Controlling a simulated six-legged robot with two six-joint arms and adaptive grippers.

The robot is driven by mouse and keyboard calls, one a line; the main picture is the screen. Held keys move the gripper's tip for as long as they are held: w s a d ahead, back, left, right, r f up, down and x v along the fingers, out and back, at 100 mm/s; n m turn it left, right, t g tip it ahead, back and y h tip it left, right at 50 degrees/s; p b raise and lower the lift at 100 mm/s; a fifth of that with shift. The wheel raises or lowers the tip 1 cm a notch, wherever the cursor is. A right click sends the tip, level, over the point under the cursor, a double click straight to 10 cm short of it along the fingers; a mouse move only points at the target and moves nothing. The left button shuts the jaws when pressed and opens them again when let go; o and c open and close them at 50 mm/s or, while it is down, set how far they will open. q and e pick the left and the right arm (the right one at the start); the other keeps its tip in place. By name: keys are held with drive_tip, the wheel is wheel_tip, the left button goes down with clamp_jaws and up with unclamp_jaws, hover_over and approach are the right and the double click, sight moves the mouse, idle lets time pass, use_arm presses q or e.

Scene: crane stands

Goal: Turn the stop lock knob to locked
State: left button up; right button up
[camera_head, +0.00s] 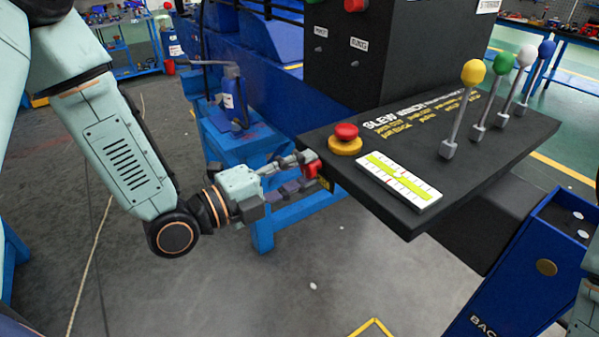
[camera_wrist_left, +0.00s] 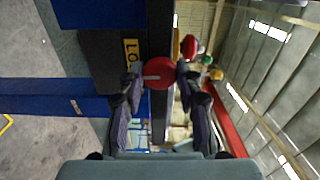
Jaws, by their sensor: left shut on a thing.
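The stop lock knob (camera_head: 313,170) is a red round knob on the left edge face of the dark console. In the left wrist view the knob (camera_wrist_left: 160,74) shows a pale pointer mark lying sideways in the picture, towards the left. A yellow label (camera_wrist_left: 131,54) beside it reads "LO", the rest hidden. My left gripper (camera_head: 303,168) reaches the knob from the left. Its two fingers (camera_wrist_left: 161,82) are shut on the knob, one on each side. My right gripper is not in view.
On the console top (camera_head: 405,140) stand a red mushroom button (camera_head: 345,132) on a yellow base, a white-and-yellow level gauge (camera_head: 399,181) and several levers with coloured balls (camera_head: 473,73). A blue stand (camera_head: 235,140) is behind my left gripper. The floor below is clear.

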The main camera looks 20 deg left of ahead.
use_arm(q)
drive_tip(key=shift+m, duration=0.3)
idle(0.4)
drive_tip(key=o, duration=1.2)
drive_tip(key=shift+w, duration=0.1)
drive_tip(key=shift+c, duration=0.2)
